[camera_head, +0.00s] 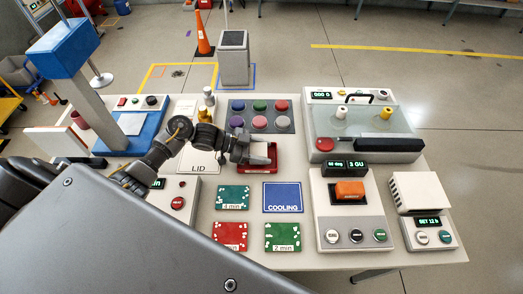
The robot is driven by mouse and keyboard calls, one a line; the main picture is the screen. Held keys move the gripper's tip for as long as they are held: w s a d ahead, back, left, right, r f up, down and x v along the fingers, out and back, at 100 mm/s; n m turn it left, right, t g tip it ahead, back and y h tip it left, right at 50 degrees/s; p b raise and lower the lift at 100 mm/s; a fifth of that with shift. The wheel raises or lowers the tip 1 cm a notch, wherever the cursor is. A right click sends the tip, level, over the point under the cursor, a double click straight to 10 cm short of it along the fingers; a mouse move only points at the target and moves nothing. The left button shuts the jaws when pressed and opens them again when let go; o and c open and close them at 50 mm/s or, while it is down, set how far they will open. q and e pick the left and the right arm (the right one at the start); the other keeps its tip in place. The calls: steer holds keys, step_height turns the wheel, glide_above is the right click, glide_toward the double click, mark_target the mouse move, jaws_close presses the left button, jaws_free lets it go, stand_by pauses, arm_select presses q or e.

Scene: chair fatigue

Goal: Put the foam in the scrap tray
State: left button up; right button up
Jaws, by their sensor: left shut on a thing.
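My left gripper (262,155) reaches in from the left to a small red tray (272,168) behind the middle of the table. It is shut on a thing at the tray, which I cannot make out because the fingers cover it. No foam shows clearly anywhere, and I cannot tell whether the held thing is the foam. No label shows on the red tray, so I cannot tell whether it is the scrap tray. My right gripper is not in view.
A grey panel of coloured discs (262,117) lies behind the red tray. A blue COOLING mat (283,197) and green and red mats lie in front. An orange block (350,191) sits on a device at right. A clear-topped machine (363,120) stands at back right.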

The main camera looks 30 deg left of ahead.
arm_select(q)
steer(key=shift+s+d+f, duration=0.1)
steer(key=shift+s+f, duration=0.1)
steer(key=shift+f, duration=0.1)
steer(key=o, duration=1.1)
steer(key=shift+f, duration=0.1)
steer(key=shift+c, duration=0.2)
steer(key=shift+s+f, duration=0.1)
steer(key=shift+d, duration=0.1)
steer(key=shift+r+p, duration=0.5)
steer(key=shift+r, duration=0.15)
steer(key=b+v, duration=0.1)
steer(key=v, duration=0.6)
steer(key=b+v, duration=0.1)
steer(key=v, duration=0.3)
steer(key=shift+w+b, duration=0.35)
steer(key=shift+v, duration=0.75)
